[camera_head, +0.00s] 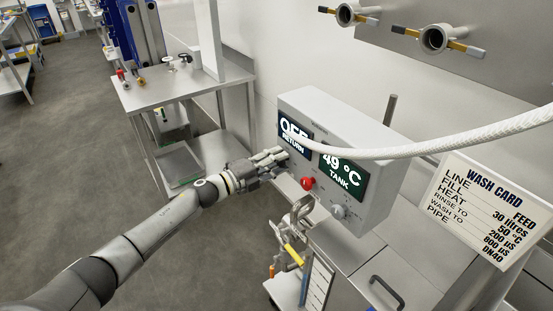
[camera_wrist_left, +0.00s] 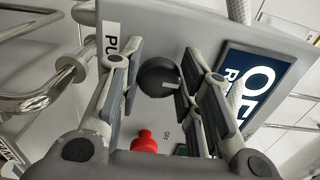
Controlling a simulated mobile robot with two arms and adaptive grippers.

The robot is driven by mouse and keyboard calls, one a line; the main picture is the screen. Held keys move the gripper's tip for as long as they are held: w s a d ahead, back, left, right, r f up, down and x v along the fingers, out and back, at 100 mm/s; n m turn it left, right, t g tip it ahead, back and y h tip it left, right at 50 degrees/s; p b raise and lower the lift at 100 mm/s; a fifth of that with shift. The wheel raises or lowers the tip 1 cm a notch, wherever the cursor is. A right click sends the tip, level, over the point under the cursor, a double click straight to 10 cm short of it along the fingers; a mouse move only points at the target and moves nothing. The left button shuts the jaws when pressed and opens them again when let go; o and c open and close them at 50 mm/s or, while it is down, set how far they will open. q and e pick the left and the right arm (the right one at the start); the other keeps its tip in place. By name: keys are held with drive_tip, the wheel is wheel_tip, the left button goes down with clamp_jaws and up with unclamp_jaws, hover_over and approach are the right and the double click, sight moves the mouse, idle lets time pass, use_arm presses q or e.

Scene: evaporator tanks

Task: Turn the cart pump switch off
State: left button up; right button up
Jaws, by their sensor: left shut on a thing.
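The pump switch is a round black knob (camera_wrist_left: 157,77) with a pale pointer mark, on the grey control box in the left wrist view. A white label starting "PU" (camera_wrist_left: 112,42) is beside it. My left gripper (camera_wrist_left: 160,85) has its fingers on either side of the knob and is shut on it. In the head view my left gripper (camera_head: 277,160) reaches the left side of the control box (camera_head: 375,145) and hides the knob. The box's left screen (camera_head: 295,137) reads "OFF RETURN"; the right screen (camera_head: 343,172) reads "49 °C TANK". My right gripper is out of view.
A red button (camera_head: 307,183) and a grey knob (camera_head: 338,211) sit low on the box. A white hose (camera_head: 450,143) crosses in front of it. A wash card (camera_head: 490,210) stands at right. A steel table (camera_head: 175,85) stands behind my left arm.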

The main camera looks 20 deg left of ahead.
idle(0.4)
use_arm(q)
drive_tip(key=o, duration=1)
drive_tip(key=v, duration=1.2)
drive_tip(key=shift+a, duration=0.1)
drive_tip(key=shift+f+n, duration=0.1)
drive_tip(key=shift+n, duration=0.2)
